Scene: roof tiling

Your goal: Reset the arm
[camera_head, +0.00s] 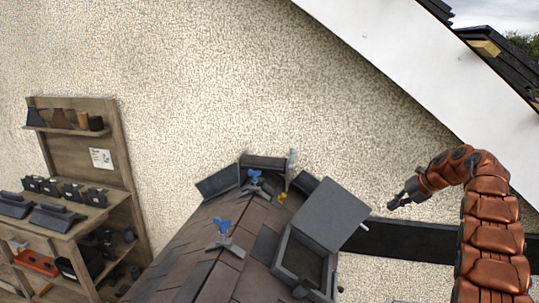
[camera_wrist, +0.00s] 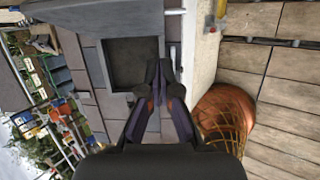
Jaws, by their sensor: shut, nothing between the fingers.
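My arm (camera_head: 490,230) is copper-coloured and segmented. It rises at the right of the head view and bends over to the left at its top. My gripper (camera_head: 391,206) hangs at its end, in front of the wall and to the right of the tiled roof. In the wrist view my gripper (camera_wrist: 159,66) has its dark fingers together with nothing between them. It is apart from the roof and the grey roof window.
A dark beam (camera_head: 410,239) runs behind my arm. A wooden shelf (camera_head: 125,165) with tiles stands left. Wooden decking (camera_wrist: 285,100) lies right in the wrist view.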

